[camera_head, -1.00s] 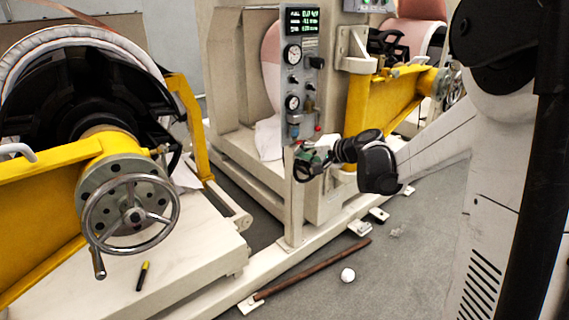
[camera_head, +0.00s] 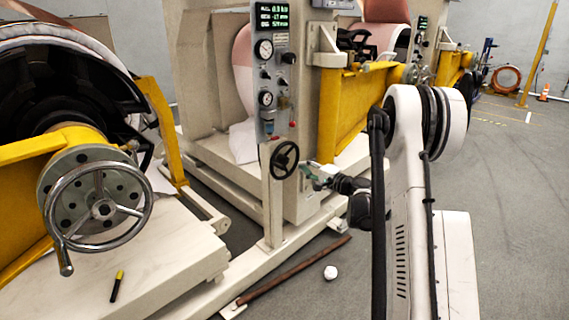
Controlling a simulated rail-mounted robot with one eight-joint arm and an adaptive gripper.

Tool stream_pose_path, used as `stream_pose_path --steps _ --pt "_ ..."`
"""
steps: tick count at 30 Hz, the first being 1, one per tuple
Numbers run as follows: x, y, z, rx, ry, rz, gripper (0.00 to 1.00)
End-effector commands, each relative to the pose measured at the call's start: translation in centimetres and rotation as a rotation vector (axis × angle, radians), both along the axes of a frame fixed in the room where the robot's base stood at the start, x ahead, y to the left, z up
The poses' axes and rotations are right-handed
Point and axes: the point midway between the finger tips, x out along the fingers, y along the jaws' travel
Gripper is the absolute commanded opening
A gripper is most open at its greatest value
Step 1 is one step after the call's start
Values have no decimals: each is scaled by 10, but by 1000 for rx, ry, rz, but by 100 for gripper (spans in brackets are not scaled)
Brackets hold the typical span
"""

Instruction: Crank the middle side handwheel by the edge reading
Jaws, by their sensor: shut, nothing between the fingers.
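A small black handwheel (camera_head: 284,159) sits on the side of the post, under the grey gauge panel (camera_head: 266,85). A large silver handwheel with a crank handle (camera_head: 100,207) is on the yellow arm at the left. Another silver handwheel (camera_head: 423,68) shows farther back, partly hidden. The green-lit display (camera_head: 272,16) tops the panel; its rows read in kN and mm, but its digits are too small to read surely. My gripper (camera_head: 309,172) is shut and empty, just right of and below the black handwheel, and looks apart from it.
A brown rod (camera_head: 292,272) and a white ball (camera_head: 330,272) lie on the grey floor. A black and yellow marker (camera_head: 117,286) lies on the pale machine base. The white frame and yellow beam (camera_head: 350,105) stand close to my arm. Open floor lies at the right.

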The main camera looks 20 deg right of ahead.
Motion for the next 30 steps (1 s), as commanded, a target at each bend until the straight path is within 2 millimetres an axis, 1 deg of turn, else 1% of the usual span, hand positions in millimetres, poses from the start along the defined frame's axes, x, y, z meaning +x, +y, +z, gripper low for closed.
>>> stream_pose_path --steps 27,28,30 --pt "94 36 1 -1 1 3 0" --pt "98 37 1 -1 1 3 0" --pt "95 41 -7 -1 1 2 0"
